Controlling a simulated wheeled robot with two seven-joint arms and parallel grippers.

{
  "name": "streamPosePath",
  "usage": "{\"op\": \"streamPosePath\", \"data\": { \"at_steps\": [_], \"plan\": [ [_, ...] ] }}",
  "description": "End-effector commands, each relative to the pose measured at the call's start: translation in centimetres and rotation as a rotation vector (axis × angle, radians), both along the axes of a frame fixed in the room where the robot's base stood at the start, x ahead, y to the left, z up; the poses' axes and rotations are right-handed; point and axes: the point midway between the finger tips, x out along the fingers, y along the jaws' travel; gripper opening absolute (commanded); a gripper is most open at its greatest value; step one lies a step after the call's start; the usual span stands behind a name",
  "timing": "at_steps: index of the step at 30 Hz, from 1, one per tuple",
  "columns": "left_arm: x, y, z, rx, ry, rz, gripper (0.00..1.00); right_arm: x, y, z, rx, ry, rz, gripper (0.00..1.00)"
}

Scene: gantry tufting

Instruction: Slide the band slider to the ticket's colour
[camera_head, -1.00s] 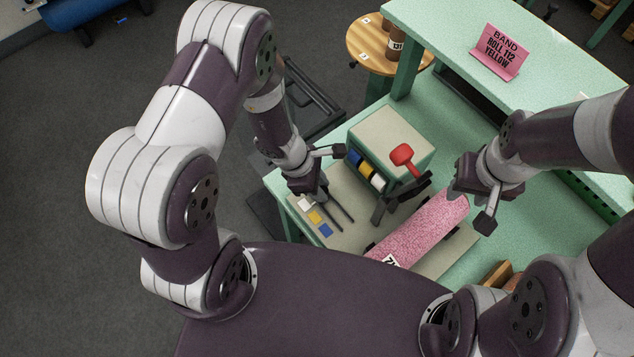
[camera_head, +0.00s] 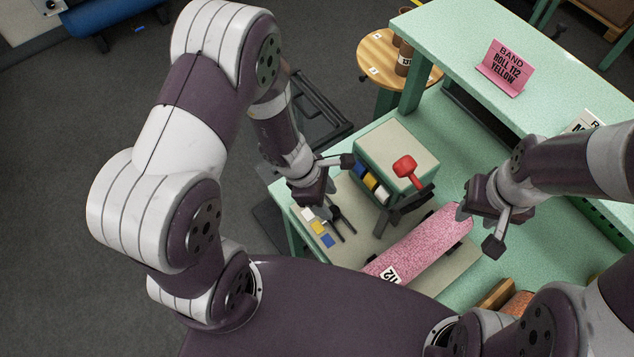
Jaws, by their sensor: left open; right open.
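The pink ticket (camera_head: 505,68) stands on the green bench and reads "BAND ROLL 112 YELLOW". A light plate on the green table bears white (camera_head: 308,213), yellow (camera_head: 318,227) and blue (camera_head: 328,241) patches in a row, with dark slots or rods (camera_head: 346,224) beside them. I cannot make out the band slider; my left gripper (camera_head: 325,207) covers the far part of this row. That gripper is open, pointing down at the patches, and contact cannot be told. My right gripper (camera_head: 477,222) is open at the far right end of the pink roll (camera_head: 425,243), which is labelled 112.
A green box (camera_head: 398,147) with a red-knobbed lever (camera_head: 405,167) and blue, yellow and white spools stands behind the plate. A round wooden stool (camera_head: 377,52) holds brown rolls.

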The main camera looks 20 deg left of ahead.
Motion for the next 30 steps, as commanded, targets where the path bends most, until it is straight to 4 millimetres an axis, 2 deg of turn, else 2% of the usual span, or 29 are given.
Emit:
{"op": "streamPosePath", "data": {
  "at_steps": [1,3,6,10,15,30],
  "plan": [
    [0.1,0.6,1.8,0.0,-0.004,0.003,0.54,0.0,0.0,0.7,0.0,0.0,0.0,0.43],
    [0.0,1.4,3.7,0.001,-0.005,0.003,0.54,0.0,0.0,1.3,0.0,0.0,0.0,0.43],
    [-0.2,2.3,6.0,-0.001,-0.003,0.002,0.54,0.0,0.0,2.0,0.0,0.0,0.0,0.43],
    [-0.3,3.2,8.0,0.0,-0.004,0.002,0.54,0.0,0.0,2.5,0.0,0.0,0.0,0.43],
    [-0.5,3.6,8.7,0.0,-0.001,0.001,0.54,0.0,0.0,2.6,0.0,0.0,0.0,0.43],
    [-0.4,3.6,8.6,0.001,-0.006,-0.012,0.54,0.0,0.0,2.5,0.0,0.0,0.0,0.43]
  ]
}}
